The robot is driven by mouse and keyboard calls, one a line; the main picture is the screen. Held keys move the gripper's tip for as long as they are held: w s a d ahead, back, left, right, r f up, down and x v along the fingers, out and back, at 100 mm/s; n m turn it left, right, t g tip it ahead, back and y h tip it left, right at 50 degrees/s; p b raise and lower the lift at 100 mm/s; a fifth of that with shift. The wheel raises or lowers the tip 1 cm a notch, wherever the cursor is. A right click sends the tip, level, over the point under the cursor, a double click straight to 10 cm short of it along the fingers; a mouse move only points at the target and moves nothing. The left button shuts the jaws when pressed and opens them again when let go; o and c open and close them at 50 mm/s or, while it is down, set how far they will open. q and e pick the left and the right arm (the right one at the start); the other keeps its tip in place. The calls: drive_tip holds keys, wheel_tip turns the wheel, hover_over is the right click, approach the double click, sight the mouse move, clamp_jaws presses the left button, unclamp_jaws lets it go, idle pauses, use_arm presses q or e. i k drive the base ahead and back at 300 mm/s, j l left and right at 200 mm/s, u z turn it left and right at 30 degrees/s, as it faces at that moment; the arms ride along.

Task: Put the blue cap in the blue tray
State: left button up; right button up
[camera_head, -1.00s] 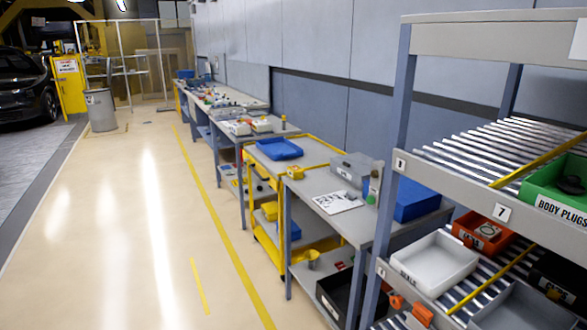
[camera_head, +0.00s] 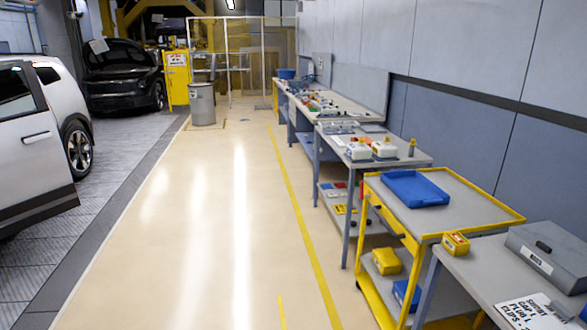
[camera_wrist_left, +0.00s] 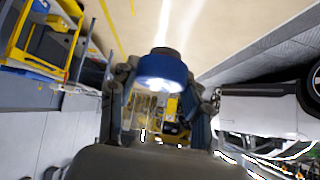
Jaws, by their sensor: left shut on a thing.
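The blue cap (camera_wrist_left: 162,68) shows in the left wrist view, held between the fingers of my left gripper (camera_wrist_left: 160,88). It is round and blue with a dark part at its top end. My left gripper is shut on it. The blue tray (camera_head: 415,189) lies on the top of a yellow-framed cart (camera_head: 470,207) at the right in the head view, and looks empty. Neither gripper shows in the head view, and my right gripper is not in any view.
A grey table (camera_head: 487,272) with a grey box (camera_head: 550,252) and a yellow box (camera_head: 456,243) stands nearest at the right. Workbenches (camera_head: 340,100) line the wall beyond the cart. A white car (camera_head: 35,140) stands at the left. The beige floor (camera_head: 190,240) between is clear.

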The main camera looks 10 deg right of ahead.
sight(406, 185)
drive_tip(key=i+z, duration=0.15)
drive_tip(key=i, duration=0.5)
drive_tip(key=i+z, duration=0.15)
drive_tip(key=i, duration=0.45)
drive_tip(key=i+j+z, duration=0.15)
drive_tip(key=i, duration=0.45)
drive_tip(key=i+l+z, duration=0.15)
drive_tip(key=i+z, duration=1.05)
drive_tip(key=z, duration=0.15)
drive_tip(key=i+j+z, duration=0.3)
drive_tip(key=z, duration=0.15)
drive_tip(key=i, duration=0.1)
